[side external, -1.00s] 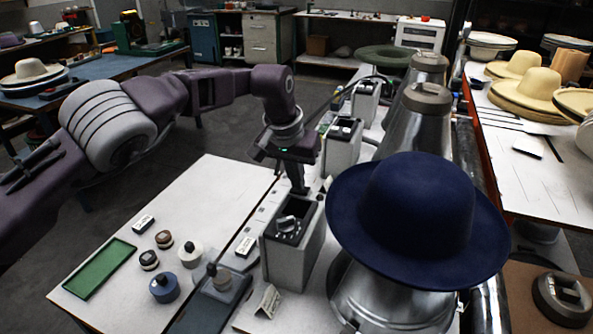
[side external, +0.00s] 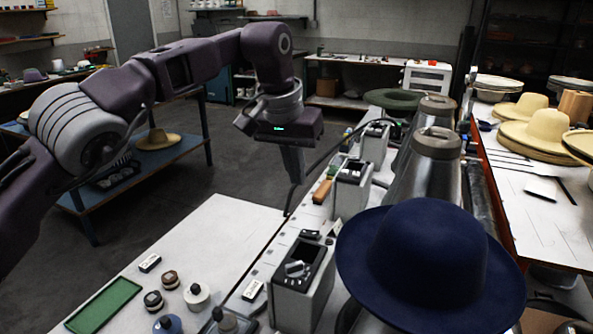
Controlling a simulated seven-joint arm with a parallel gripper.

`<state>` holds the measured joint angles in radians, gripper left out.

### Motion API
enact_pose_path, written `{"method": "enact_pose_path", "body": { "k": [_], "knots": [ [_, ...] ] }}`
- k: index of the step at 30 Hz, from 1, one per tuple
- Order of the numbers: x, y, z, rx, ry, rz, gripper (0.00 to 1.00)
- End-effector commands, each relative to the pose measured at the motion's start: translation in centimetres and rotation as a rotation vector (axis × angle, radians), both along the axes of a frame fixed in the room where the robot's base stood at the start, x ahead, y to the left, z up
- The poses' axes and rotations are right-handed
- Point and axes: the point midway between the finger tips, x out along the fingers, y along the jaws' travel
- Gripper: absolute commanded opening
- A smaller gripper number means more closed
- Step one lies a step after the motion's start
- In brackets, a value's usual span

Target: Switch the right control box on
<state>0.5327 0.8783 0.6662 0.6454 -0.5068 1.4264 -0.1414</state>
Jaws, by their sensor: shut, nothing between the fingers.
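Several grey control boxes with dark top panels stand in a row along the bench. The nearest box (side external: 311,294) has a panel with a light knob or lever (side external: 297,268); the knob's exact setting is too small to tell. A second box (side external: 347,198) stands behind it, and a third box (side external: 375,146) is farther back. Which one is the right box is not marked legibly. My gripper (side external: 294,182) points down with its fingers together and empty. In the picture it is above and behind the nearest box, clear of its panel.
A navy hat (side external: 428,262) sits on the nearest metal press at the right, close to the nearest box. More metal cones (side external: 428,165) stand behind it. A green tray (side external: 104,306) and several small pots (side external: 197,296) are at the front left.

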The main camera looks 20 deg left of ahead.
Motion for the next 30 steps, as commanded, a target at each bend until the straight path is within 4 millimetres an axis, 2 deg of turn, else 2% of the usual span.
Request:
{"method": "enact_pose_path", "body": {
  "k": [10,20,23,30],
  "knots": [
    [0.1,-1.2,0.2,0.001,-0.002,-0.002,0.00],
    [0.1,-1.3,-0.1,-0.003,0.000,-0.002,0.00],
    [0.4,-1.4,-1.2,-0.003,0.002,-0.001,0.00],
    [1.9,-1.6,-6.2,0.000,0.003,0.000,0.00]
  ]
}}
